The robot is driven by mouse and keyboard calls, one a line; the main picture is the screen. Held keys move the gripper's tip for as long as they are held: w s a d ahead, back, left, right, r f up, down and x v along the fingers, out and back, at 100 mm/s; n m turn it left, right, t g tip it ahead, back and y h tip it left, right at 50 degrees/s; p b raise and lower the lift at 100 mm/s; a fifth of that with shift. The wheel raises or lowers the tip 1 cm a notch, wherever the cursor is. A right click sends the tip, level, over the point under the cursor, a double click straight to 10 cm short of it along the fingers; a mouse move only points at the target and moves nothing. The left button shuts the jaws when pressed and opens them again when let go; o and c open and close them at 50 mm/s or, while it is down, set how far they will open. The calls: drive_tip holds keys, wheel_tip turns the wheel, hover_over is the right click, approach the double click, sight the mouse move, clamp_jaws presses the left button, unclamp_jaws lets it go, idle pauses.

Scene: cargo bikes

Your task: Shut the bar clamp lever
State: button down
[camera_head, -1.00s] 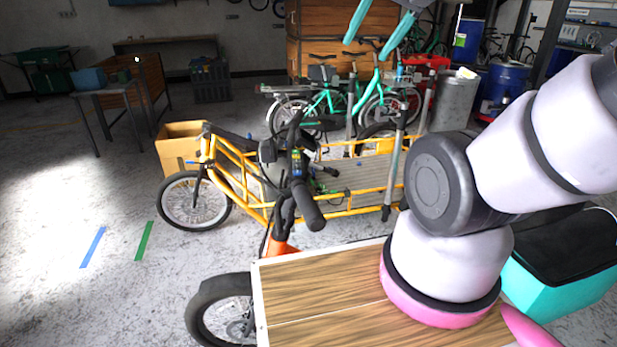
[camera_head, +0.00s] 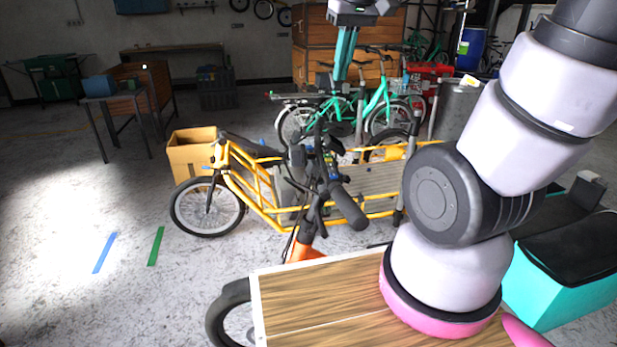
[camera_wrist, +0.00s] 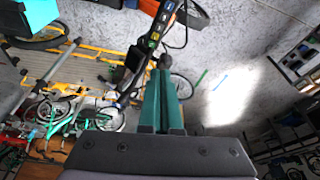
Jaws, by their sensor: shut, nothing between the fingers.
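The orange bike's handlebar (camera_head: 345,205) with dark grips stands in the middle of the head view, above its orange frame (camera_head: 305,250). In the wrist view the handlebar's button pad (camera_wrist: 155,35) and an orange part (camera_wrist: 188,12) show at the top. I cannot make out the bar clamp lever; it is too small or hidden among the dark handlebar parts. My gripper (camera_head: 340,78), with teal fingers, hangs above and beyond the handlebar in the head view. Its fingers (camera_wrist: 160,70) are together and empty, pointing towards the handlebar in the wrist view. I cannot tell whether they touch it.
The wooden cargo deck (camera_head: 315,290) is in front of me, with a turquoise box (camera_head: 560,290) at right. A yellow cargo bike (camera_head: 265,195) and a cardboard box (camera_head: 190,157) stand beyond. Turquoise bikes (camera_head: 375,110) are farther back.

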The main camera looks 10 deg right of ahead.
drive_tip(key=w+a+f+n+g+h, duration=0.3)
drive_tip(key=w+a+f+n, duration=0.3)
drive_tip(key=f+n, duration=0.2)
drive_tip(key=n+g+h, duration=0.2)
drive_tip(key=n, duration=0.3)
approach(314, 188)
drive_tip(key=x, duration=0.5)
drive_tip(key=shift+f, duration=0.3)
drive_tip(key=shift+d+f, duration=0.15)
drive_tip(key=shift+d, duration=0.05)
drive_tip(key=shift+s, duration=0.1)
